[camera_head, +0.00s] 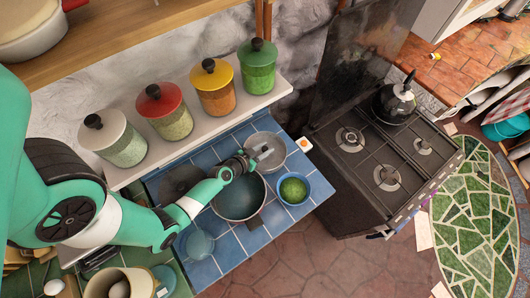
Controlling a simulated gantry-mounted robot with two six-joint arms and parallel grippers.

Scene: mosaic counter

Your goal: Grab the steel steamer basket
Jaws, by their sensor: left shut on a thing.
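The steel steamer basket (272,144) is a round grey metal vessel on the blue tiled counter, near the back edge. My left arm reaches in from the left, over the counter. My left gripper (252,160) is at the basket's near left side and is shut on its rim. The fingertips are small in the picture, and the arm hides part of the basket's left side. My right gripper is not in view.
A dark green pan (238,204) stands just below my left gripper. A blue bowl of green food (293,190) is close on the right. Lidded canisters line the white shelf (200,135) behind. The stove (370,150) with a black kettle (392,103) is further right.

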